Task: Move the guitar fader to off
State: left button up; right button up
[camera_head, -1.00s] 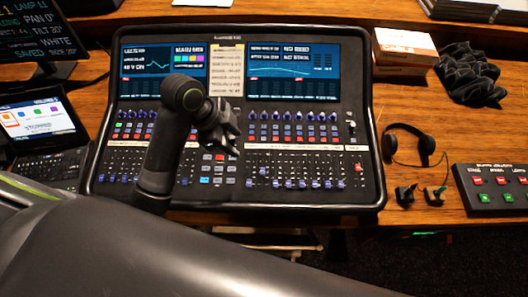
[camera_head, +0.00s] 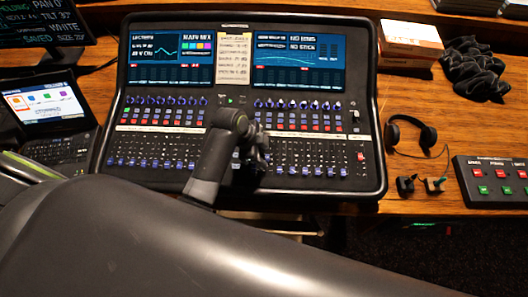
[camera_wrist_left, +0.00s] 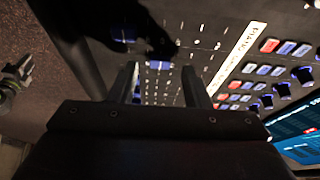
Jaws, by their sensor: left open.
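The mixing desk (camera_head: 322,184) has two banks of blue-capped faders. The labels are too small to read, so I cannot tell which is the guitar fader. My left gripper (camera_head: 256,160) is over the front of the desk, near the left end of the right-hand fader bank. In the left wrist view its two fingers (camera_wrist_left: 160,86) are open and point at the fader panel. A blue fader cap (camera_wrist_left: 159,65) shows between and just beyond the fingertips; I cannot tell whether they touch it. Another blue cap (camera_wrist_left: 124,39) lies to its left. My arm hides some of the central panel.
Headphones (camera_head: 411,134), two small plugs (camera_head: 406,185) and a button box (camera_head: 492,182) lie right of the desk. A tablet-like screen (camera_head: 45,101) stands at the left.

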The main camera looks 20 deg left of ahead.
pick_arm(q)
jog(key=shift+w+d+f, duration=0.2)
jog(key=shift+d+f, duration=0.05)
jog(key=shift+f, duration=0.4)
grip_shut()
